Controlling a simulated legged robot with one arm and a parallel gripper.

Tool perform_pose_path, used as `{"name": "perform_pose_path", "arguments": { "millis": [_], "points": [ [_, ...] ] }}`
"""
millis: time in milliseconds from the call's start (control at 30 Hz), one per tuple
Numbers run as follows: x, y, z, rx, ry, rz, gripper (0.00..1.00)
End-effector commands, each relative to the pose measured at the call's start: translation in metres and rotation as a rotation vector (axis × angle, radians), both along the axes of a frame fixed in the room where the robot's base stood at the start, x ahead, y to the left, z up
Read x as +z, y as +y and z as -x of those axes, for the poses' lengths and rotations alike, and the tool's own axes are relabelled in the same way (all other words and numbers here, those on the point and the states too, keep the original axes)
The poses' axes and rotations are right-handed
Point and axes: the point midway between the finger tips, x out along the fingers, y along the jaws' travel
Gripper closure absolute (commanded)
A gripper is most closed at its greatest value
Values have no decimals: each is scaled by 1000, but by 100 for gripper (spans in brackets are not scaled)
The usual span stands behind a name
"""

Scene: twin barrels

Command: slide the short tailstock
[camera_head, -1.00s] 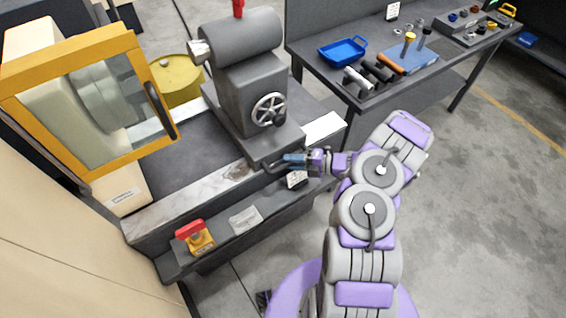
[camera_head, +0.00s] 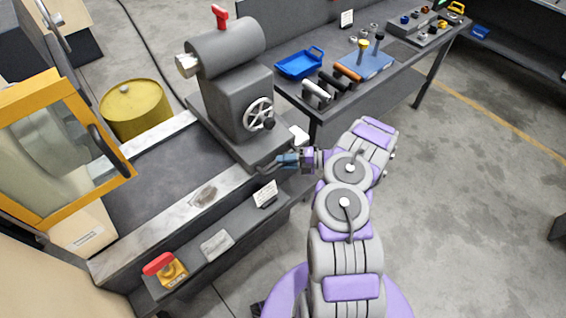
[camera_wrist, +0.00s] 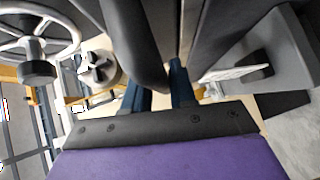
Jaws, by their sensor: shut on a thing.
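The grey tailstock (camera_head: 238,88) stands upright on the lathe bed (camera_head: 150,190), near its right end. It has a short pale quill (camera_head: 187,65) at its left, a red lever (camera_head: 220,15) on top and a spoked handwheel (camera_head: 258,114), which also shows in the wrist view (camera_wrist: 40,35). My gripper (camera_head: 284,160) is at the front of the tailstock base, its blue fingers shut on a dark handle (camera_head: 266,168). In the wrist view the dark handle (camera_wrist: 138,45) runs in between the fingers of my gripper (camera_wrist: 158,90); their tips are partly hidden behind it.
A yellow-framed door (camera_head: 75,215) stands at the left end of the bed. A front ledge holds a red-topped switch (camera_head: 165,268). A yellow drum (camera_head: 134,108) stands behind. A workbench (camera_head: 345,100) with a blue tray (camera_head: 300,62) and tools is beyond my arm.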

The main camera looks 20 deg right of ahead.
Motion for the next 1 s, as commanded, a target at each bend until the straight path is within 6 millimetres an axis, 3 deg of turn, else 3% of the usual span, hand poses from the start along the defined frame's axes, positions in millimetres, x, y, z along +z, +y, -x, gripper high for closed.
{"name": "perform_pose_path", "arguments": {
  "millis": [133,167,367,667,1000],
  "points": [
    [-2,-5,-2,-10,-1,4,100],
    [-2,-5,-2,-10,0,5,73],
    [0,-2,-1,-9,-1,5,55],
    [2,-2,1,-7,-4,5,55],
    [11,-58,26,-12,-4,5,55]
  ]
}}
